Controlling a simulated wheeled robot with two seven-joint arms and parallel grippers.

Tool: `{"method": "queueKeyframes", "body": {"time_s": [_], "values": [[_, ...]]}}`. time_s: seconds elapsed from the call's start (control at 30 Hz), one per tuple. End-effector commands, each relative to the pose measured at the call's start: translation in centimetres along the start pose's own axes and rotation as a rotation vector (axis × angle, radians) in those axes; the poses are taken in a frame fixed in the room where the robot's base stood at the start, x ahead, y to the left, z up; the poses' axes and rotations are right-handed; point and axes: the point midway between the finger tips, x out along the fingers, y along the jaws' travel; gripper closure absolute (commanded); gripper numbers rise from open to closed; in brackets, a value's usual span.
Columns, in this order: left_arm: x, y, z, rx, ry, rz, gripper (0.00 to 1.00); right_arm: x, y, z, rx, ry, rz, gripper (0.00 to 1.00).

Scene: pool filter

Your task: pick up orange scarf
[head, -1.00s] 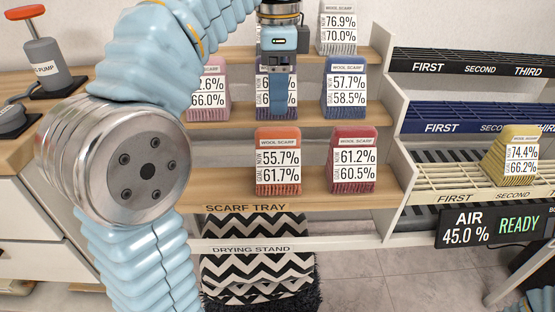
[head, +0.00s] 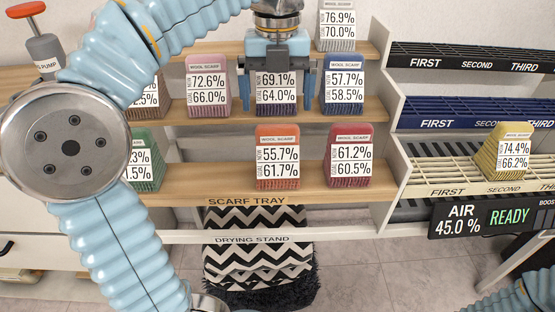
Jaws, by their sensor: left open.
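The orange scarf (head: 278,158) stands upright on the lowest wooden shelf, the scarf tray (head: 215,187), at its middle. Its label reads 55.7% now and 61.7% goal. My left gripper (head: 277,95) points down above it, in front of the middle shelf. Its two fingers are apart, one on each side of the dark blue scarf (head: 276,93) labelled 69.1% in the picture. I cannot tell if they touch it. Nothing shows held in it. My right gripper is out of view; only a bit of arm shows at the lower right.
A crimson scarf (head: 348,156) stands right of the orange one, a green scarf (head: 146,160) at the left, partly hidden by my arm. Pink (head: 208,86) and blue (head: 343,88) scarves stand above. Racks at right hold a yellow scarf (head: 502,152). A zigzag mat (head: 258,250) lies below.

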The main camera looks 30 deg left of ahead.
Motion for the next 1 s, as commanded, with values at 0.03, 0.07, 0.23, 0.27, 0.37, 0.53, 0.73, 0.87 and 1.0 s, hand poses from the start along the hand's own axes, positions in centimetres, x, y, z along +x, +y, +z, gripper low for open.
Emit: {"method": "queueKeyframes", "body": {"time_s": [0.03,0.07,0.23,0.27,0.37,0.53,0.73,0.87,1.0], "values": [[1.5,0.0,-0.1,0.001,0.002,0.000,0.00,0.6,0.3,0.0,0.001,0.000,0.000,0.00],[2.1,0.0,-0.1,0.001,0.002,0.000,0.00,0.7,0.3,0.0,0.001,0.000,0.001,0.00],[4.2,0.0,-0.1,-0.002,0.001,-0.001,0.00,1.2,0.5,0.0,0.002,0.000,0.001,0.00],[4.4,0.0,-0.1,-0.002,0.000,-0.001,0.00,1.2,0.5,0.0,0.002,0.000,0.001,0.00],[5.1,0.0,-0.2,-0.002,0.001,-0.001,0.00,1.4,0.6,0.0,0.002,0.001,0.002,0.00],[7.9,-0.1,-0.8,0.001,0.002,-0.001,0.00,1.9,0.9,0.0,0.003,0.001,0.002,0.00],[9.7,-0.1,-0.7,-0.004,0.000,-0.001,0.00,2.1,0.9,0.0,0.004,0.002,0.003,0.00],[9.7,-0.1,-0.7,-0.005,0.000,-0.001,0.00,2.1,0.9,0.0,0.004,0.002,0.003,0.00],[9.7,-0.1,-0.7,-0.005,0.000,-0.001,0.11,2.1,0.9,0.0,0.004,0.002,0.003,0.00]]}}
